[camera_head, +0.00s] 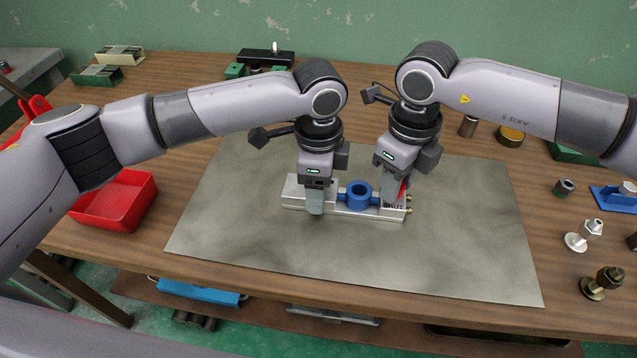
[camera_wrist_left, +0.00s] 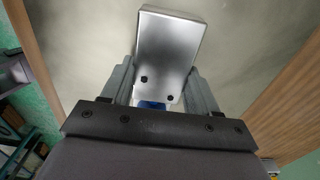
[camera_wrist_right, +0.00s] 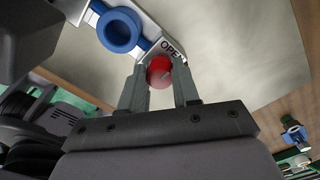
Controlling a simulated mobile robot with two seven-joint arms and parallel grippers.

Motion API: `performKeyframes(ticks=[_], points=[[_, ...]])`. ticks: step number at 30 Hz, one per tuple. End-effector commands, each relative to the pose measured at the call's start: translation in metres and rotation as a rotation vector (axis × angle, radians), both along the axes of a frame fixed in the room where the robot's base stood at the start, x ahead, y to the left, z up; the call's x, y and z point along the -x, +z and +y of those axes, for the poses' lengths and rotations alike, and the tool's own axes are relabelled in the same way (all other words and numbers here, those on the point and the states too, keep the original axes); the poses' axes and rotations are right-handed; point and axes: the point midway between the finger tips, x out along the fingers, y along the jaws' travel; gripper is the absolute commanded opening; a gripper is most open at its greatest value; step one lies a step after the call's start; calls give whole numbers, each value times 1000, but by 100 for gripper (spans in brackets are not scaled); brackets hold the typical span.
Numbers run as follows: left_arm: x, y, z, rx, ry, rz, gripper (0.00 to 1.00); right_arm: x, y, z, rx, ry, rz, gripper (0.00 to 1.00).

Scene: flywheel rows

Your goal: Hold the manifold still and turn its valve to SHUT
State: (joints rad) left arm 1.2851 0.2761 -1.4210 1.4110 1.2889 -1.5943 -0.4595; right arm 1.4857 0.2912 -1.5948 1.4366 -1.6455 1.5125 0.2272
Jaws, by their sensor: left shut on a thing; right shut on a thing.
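The silver manifold (camera_head: 292,193) lies on the grey mat, with a blue ring (camera_head: 359,195) at its middle. My left gripper (camera_head: 316,200) is shut across its left part, and the left wrist view shows the metal block (camera_wrist_left: 168,55) between the fingers. My right gripper (camera_head: 398,188) is shut on the red valve handle (camera_wrist_right: 159,71) at the right end. The handle is mostly hidden in the head view. A partly covered label there seems to read SHUT; the word OPEN (camera_wrist_right: 172,48) shows beside the handle in the right wrist view. The handle's exact angle is unclear.
The grey mat (camera_head: 240,235) is otherwise bare. A red tray (camera_head: 135,205) sits at the left of the wooden table. Bolts and fittings (camera_head: 584,236) stand along the right edge. A black and green fixture (camera_head: 262,60) and green blocks are at the back.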

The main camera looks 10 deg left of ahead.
Motion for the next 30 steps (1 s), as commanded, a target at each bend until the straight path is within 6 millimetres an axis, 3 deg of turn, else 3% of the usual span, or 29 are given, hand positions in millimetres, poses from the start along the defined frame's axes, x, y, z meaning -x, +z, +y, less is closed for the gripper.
performKeyframes(ticks=[30], points=[[0, -1, 0, 0, 0, 1, 23, 0, 0, 0, -1, -723, 1, 12]])
